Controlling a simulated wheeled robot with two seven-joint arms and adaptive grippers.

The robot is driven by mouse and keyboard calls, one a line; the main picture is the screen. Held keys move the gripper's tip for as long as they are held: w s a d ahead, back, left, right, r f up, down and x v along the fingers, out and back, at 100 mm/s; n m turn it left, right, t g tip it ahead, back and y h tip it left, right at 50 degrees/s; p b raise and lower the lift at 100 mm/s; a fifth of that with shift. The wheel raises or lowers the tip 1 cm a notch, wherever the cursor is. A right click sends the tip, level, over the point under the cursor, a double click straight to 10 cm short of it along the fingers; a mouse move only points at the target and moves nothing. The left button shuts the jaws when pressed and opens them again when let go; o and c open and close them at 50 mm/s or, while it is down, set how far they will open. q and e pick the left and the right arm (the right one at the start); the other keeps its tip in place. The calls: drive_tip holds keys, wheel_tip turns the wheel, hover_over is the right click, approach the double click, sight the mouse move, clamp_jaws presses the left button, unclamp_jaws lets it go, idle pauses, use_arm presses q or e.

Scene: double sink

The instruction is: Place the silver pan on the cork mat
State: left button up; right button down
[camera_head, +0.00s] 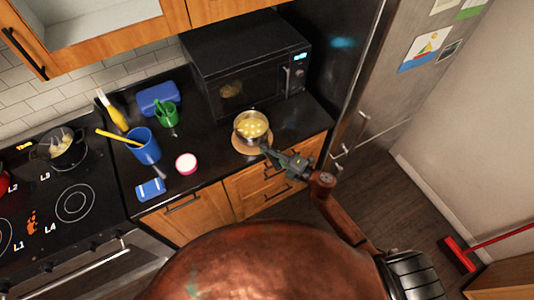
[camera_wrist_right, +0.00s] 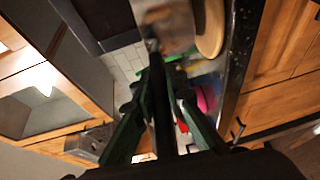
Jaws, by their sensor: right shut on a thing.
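The silver pan (camera_head: 251,118) holds several yellow pieces and is over the round cork mat (camera_head: 240,147) on the black counter, in front of the microwave. It looks upright; I cannot tell whether its base touches the mat. My right gripper (camera_head: 268,153) is at the pan's near side, shut on its handle, which the fingers mostly hide. In the right wrist view the pan (camera_wrist_right: 172,22) is blurred beyond the fingertips (camera_wrist_right: 153,48), with the mat (camera_wrist_right: 210,28) beside it. My left gripper is not in view.
A black microwave (camera_head: 245,75) stands behind. To the left are a pink-and-white bowl (camera_head: 186,163), a blue cup (camera_head: 143,146), a green cup (camera_head: 167,115) and a blue-and-white sponge (camera_head: 150,190). A dark pot (camera_head: 62,150) is on the stove. The fridge (camera_head: 365,85) bounds the right.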

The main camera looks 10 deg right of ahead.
drive_tip(key=shift+f, duration=0.85)
drive_tip(key=c, duration=2)
unclamp_jaws()
drive_tip(key=shift+f, duration=0.1)
drive_tip(key=shift+o, duration=0.2)
drive_tip(key=shift+s+d, duration=0.1)
drive_tip(key=shift+s, duration=0.05)
drive_tip(key=b+v, duration=0.1)
drive_tip(key=v, duration=1)
drive_tip(key=shift+s+d+b, duration=0.2)
drive_tip(key=shift+s+b, duration=0.1)
drive_tip(key=shift+b, duration=0.05)
